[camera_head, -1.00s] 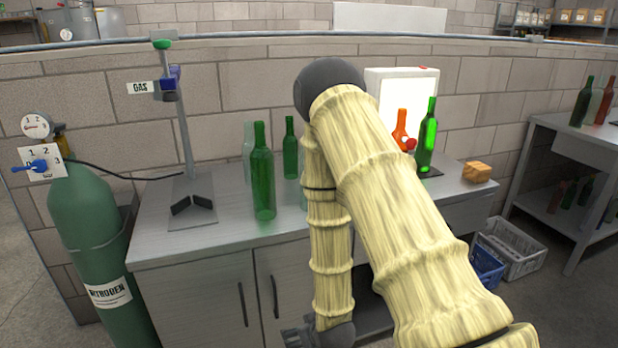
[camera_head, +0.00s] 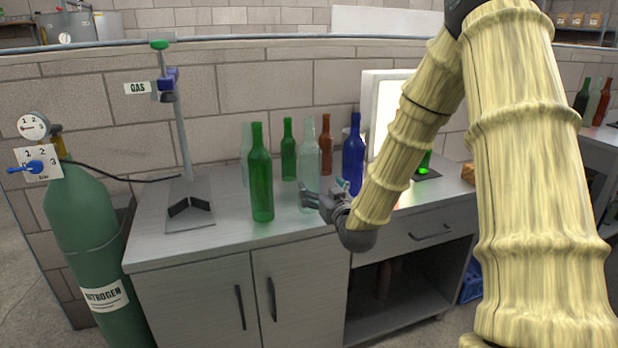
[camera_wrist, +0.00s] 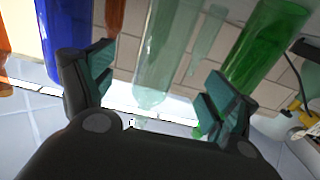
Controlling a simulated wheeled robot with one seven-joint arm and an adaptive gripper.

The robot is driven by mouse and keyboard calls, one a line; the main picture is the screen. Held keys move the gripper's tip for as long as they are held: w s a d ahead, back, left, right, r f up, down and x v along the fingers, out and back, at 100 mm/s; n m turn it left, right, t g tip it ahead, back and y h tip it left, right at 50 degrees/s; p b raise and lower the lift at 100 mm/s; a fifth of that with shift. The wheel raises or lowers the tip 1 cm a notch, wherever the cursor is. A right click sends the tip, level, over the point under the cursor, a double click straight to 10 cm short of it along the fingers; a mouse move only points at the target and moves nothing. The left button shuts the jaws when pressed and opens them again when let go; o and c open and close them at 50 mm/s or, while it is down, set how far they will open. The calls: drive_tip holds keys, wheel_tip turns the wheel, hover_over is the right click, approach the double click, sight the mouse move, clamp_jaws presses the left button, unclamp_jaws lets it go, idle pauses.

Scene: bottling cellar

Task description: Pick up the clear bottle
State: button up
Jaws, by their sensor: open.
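A clear bottle (camera_head: 309,160) stands upright on the grey workbench, between a green bottle and a blue bottle. My gripper (camera_head: 324,191) is at its lower part, coming from the right and front. In the wrist view my gripper (camera_wrist: 155,84) is open, with the clear bottle (camera_wrist: 168,45) seen between its two fingers. There is a gap on each side of the bottle, and I cannot tell how deep it sits between the pads. A second clear bottle (camera_head: 246,150) stands farther back left, partly behind the front green bottle.
The front green bottle (camera_head: 261,180) stands left of my gripper and the blue bottle (camera_head: 353,155) right. Another green bottle (camera_head: 289,150) and a brown bottle (camera_head: 326,145) stand behind. A metal stand (camera_head: 188,205) is on the left; the bench's front left is clear.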

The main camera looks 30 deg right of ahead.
sight(312, 169)
drive_tip(key=x, duration=0.9)
drive_tip(key=shift+w+f, duration=0.1)
drive_tip(key=shift+w, duration=0.35)
drive_tip(key=c, duration=1.4)
drive_tip(key=shift+c, duration=0.2)
drive_tip(key=shift+r, duration=0.65)
drive_tip(key=shift+s+a+r, duration=0.15)
drive_tip(key=shift+s+r, duration=0.05)
drive_tip(key=shift+r, duration=0.4)
drive_tip(key=shift+s+a+r, duration=0.1)
drive_tip(key=shift+s+r, duration=0.05)
drive_tip(key=shift+r, duration=0.4)
drive_tip(key=s+a+r, duration=0.1)
drive_tip(key=s+a, duration=0.6)
drive_tip(key=s, duration=0.6)
drive_tip(key=shift+s+r, duration=0.2)
